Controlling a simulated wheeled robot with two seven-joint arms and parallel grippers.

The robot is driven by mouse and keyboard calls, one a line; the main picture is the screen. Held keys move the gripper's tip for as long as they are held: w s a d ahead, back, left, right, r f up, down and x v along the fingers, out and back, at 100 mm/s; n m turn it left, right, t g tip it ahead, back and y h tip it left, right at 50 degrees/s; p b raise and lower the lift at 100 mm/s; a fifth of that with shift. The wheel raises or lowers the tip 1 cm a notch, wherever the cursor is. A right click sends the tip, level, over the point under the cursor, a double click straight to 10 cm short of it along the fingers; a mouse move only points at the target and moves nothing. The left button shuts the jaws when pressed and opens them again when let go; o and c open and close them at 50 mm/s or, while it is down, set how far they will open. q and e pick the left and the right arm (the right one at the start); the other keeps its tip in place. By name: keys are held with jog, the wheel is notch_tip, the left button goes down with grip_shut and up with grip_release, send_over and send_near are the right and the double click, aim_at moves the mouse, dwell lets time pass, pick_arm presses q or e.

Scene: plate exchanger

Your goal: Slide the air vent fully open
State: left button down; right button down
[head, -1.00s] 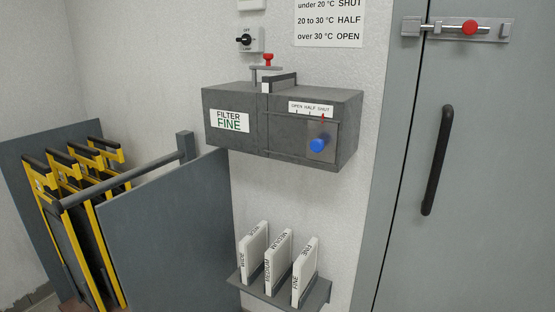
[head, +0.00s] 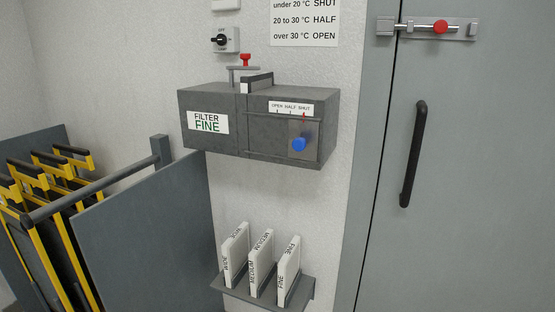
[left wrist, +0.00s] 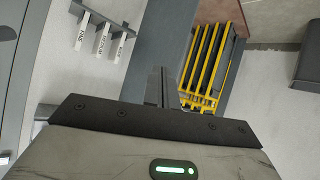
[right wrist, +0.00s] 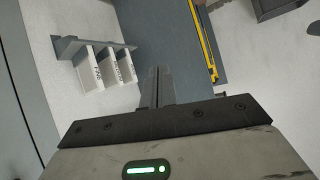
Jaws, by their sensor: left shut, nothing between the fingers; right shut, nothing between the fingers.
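The air vent is on the front of a grey filter box (head: 225,135) on the wall in the head view. Its sliding plate (head: 312,145) carries a blue knob (head: 299,144) and sits at the right end of the track. A label (head: 291,107) above reads OPEN, HALF, SHUT from left to right, and a red pointer (head: 304,117) stands below SHUT. Neither gripper shows in the head view. My left gripper (left wrist: 160,85) is shut and empty in the left wrist view. My right gripper (right wrist: 157,85) is shut and empty in the right wrist view. Both are away from the knob.
A shelf (head: 245,293) with several white filters is below the box. A grey panel (head: 150,225) and yellow-framed plates (head: 45,215) stand at left. A grey door (head: 440,180) with a black handle is at right. A rule sign (head: 304,20) hangs above.

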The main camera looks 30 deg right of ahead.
pick_arm(q)
jog(key=shift+w+r, duration=0.1)
jog(key=shift+w, duration=0.1)
pick_arm(e)
jog(key=shift+s+d, duration=0.1)
jog(key=w+d+r+m+t+y+p, duration=0.15)
jog(key=w+r+m+t, duration=0.25)
jog(key=r, duration=0.4)
jog(key=w+d+r+m+t+b, duration=0.1)
jog(key=w+d+r+m+t, duration=0.15)
jog(key=w+r+m, duration=0.4)
pick_arm(q)
jog(key=shift+s+a+r+p, duration=0.15)
jog(key=shift+r+p, duration=0.1)
jog(key=shift+p, duration=0.45)
pick_arm(e)
jog(key=w+d+r+m+t+h, duration=0.2)
jog(key=d+r+m+t+h, duration=0.1)
jog(key=d+r+m+h, duration=0.8)
jog(key=d+r+m, duration=0.3)
jog(key=m, duration=0.3)
jog(key=shift+w+d+r+h, duration=0.25)
jog(key=shift+w+d+h, duration=0.1)
jog(key=shift+w, duration=0.05)
jog(key=shift+w+t, duration=0.1)
jog(key=shift+t, duration=0.15)
